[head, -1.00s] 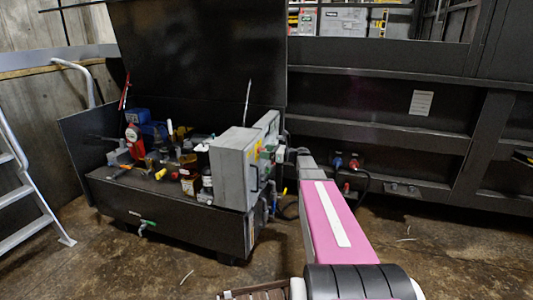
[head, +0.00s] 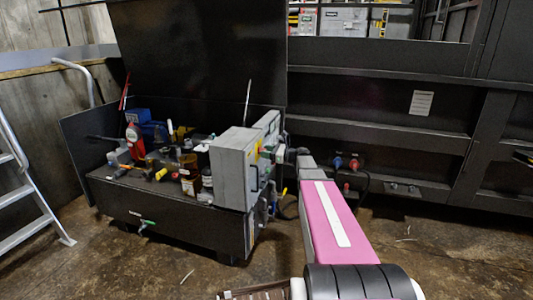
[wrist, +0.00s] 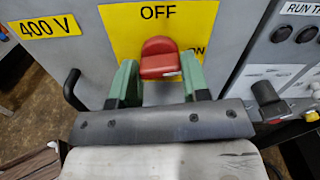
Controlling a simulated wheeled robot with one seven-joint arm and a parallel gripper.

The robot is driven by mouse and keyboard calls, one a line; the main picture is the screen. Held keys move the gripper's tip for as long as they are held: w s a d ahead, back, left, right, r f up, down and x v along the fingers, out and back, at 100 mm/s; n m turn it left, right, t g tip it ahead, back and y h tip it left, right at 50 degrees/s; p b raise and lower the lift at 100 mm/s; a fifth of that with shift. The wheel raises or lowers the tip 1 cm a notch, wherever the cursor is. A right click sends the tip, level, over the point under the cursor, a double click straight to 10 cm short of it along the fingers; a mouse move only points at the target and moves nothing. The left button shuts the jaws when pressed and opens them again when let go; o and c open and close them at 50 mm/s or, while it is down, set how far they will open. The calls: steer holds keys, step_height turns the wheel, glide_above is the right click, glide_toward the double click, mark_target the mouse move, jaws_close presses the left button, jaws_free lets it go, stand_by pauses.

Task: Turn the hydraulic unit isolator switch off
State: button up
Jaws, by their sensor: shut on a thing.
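The red isolator switch (wrist: 161,58) sits on a yellow label (wrist: 116,35) on a grey cabinet face in the wrist view. "OFF" is printed above the knob, and "ON" shows in part at its lower right. The knob looks upright, with its top towards "OFF". My gripper (wrist: 161,75) has its green fingers on the left and right sides of the knob and is shut on it. In the head view my gripper (head: 278,154) is at the right-hand face of the grey cabinet (head: 229,165).
A black handle (wrist: 72,90) sticks out left of the gripper, near a "400 V" label (wrist: 44,25). A panel with black buttons (wrist: 282,34) is close on the right. A grey ladder (head: 25,190) stands at the far left.

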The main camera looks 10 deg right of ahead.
steer(key=shift+n, duration=8)
steer(key=shift+s, duration=0.1)
steer(key=o, duration=0.9)
steer(key=v, duration=1.1)
